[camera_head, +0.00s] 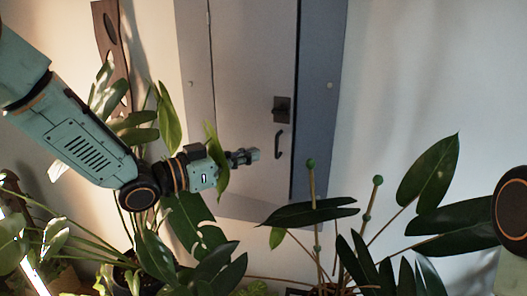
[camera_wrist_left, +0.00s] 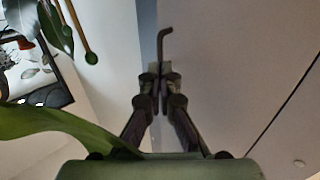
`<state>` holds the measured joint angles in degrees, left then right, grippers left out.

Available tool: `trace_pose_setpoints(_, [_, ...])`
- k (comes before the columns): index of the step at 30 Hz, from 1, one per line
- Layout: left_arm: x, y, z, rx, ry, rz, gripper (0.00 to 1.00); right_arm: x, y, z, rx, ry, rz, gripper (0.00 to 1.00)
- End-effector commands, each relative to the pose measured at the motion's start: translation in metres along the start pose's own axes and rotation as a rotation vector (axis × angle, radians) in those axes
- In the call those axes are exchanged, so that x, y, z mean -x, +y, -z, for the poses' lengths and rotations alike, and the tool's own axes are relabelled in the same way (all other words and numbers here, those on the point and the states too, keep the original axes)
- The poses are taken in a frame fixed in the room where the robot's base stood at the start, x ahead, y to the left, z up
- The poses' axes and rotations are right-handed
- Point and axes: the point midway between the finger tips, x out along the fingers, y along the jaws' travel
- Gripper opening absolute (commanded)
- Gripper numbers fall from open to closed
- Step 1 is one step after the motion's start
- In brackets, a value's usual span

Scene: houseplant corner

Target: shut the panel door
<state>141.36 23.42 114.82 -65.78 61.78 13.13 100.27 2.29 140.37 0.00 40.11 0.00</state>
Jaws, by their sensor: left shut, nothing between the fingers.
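The panel door (camera_head: 253,75) is a tall, pale grey leaf in a blue-grey frame (camera_head: 318,95) on the wall. A dark strip runs down its right edge, so it looks slightly ajar. A dark latch block (camera_head: 282,109) and a bent handle (camera_head: 279,145) sit near that edge. My left gripper (camera_head: 252,155) is shut and empty, in front of the door's lower part, left of the handle in the picture. In the left wrist view the shut fingertips (camera_wrist_left: 160,76) point towards the handle (camera_wrist_left: 162,42); contact cannot be told. My right gripper is out of view.
Large leafy plants (camera_head: 190,225) crowd below and around my left arm, and a leaf (camera_head: 216,160) hangs across its wrist. More leaves (camera_head: 430,170) and staked stems (camera_head: 313,200) stand at the lower right. A dark wooden piece (camera_head: 110,40) is at upper left.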

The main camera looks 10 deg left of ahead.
Motion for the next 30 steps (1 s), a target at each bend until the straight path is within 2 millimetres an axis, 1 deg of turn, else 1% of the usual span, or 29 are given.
trace_pose_setpoints(1, [-0.006, 0.001, 0.0, -0.003, -0.003, -0.004, 0.0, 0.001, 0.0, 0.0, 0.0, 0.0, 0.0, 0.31])
trace_pose_setpoints(6, [-0.025, 0.001, 0.0, -0.003, -0.001, -0.002, 0.0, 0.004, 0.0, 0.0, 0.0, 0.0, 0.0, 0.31])
trace_pose_setpoints(12, [-0.039, 0.001, 0.001, -0.001, 0.0, -0.001, 0.0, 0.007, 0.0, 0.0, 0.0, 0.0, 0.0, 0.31])
trace_pose_setpoints(17, [-0.043, 0.0, 0.0, 0.0, 0.001, 0.0, 0.0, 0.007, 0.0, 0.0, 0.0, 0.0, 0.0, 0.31])
trace_pose_setpoints(30, [-0.042, 0.0, 0.0, 0.0, 0.001, 0.0, 0.0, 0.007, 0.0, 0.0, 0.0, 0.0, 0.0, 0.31])
